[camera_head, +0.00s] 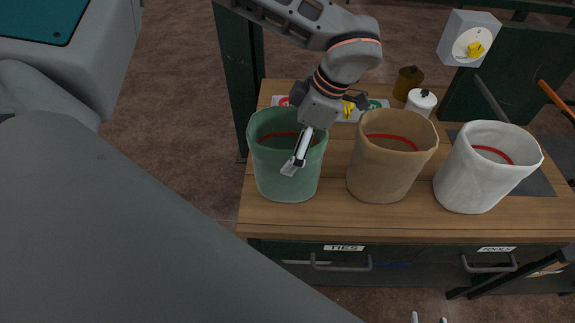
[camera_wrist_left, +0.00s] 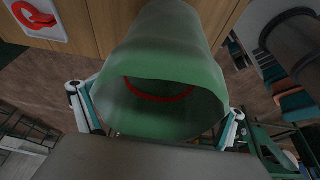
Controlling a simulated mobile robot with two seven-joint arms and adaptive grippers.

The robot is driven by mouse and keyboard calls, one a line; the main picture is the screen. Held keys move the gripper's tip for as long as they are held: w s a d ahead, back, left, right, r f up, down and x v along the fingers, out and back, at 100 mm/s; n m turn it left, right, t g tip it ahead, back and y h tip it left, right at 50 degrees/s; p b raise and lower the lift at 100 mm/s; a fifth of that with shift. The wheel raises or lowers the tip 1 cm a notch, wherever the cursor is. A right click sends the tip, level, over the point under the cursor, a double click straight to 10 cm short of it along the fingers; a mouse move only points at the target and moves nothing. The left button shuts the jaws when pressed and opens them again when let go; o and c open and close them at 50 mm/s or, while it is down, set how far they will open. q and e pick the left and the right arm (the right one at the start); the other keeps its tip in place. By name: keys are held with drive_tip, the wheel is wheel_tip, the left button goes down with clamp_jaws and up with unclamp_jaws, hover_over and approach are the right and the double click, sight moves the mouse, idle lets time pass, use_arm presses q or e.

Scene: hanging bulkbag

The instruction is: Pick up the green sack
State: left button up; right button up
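The green sack (camera_head: 286,172) stands upright and open-mouthed at the left of the wooden bench, with a red band inside. My left gripper (camera_head: 297,158) is over it, with one pale finger visible in front of the sack's mouth and side. In the left wrist view the green sack (camera_wrist_left: 170,55) lies between two widely spread fingers; whether they touch it I cannot tell. My right gripper (camera_head: 429,320) shows only as two pale tips, apart, at the bottom edge, with nothing visible between them.
A tan sack (camera_head: 383,172) and a white sack (camera_head: 476,180) stand to the right on the bench (camera_head: 345,225). Behind are a white jar (camera_head: 420,103), a brown jar (camera_head: 407,82) and a board with coloured pieces (camera_head: 377,104). Handled drawers (camera_head: 341,264) are below.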

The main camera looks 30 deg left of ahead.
use_arm(q)
drive_tip(key=c, duration=0.3)
drive_tip(key=shift+c, duration=0.2)
